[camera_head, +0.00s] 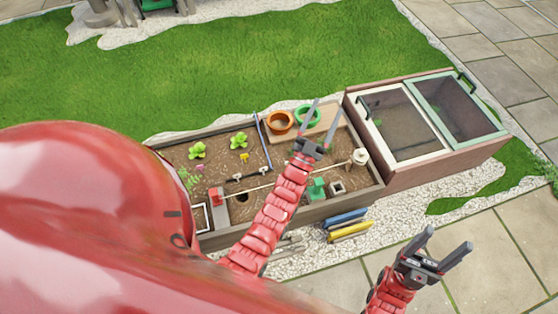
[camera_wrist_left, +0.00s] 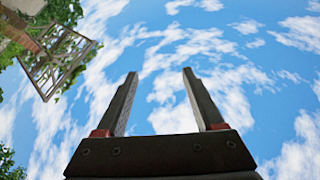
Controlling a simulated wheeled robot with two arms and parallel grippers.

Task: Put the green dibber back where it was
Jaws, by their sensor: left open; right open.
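A small green upright object (camera_head: 316,188), which may be the green dibber, stands in the soil at the front right of the wooden planter bed (camera_head: 330,208). It is too small to tell for sure. A dark hole (camera_head: 242,197) shows in the soil further left. My left gripper (camera_head: 321,125) is open over the back right of the bed, fingers raised. In the left wrist view its two fingers (camera_wrist_left: 159,85) are apart, with only sky between them. My right gripper (camera_head: 447,250) is open and empty over the paving at the lower right.
An orange pot (camera_head: 280,122) and a green pot (camera_head: 308,113) stand on a board at the back. A cord runs from a red block (camera_head: 216,196) to a beige peg (camera_head: 360,157). A cold frame (camera_head: 405,125) stands right. Blue and yellow items (camera_head: 348,231) lie in front.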

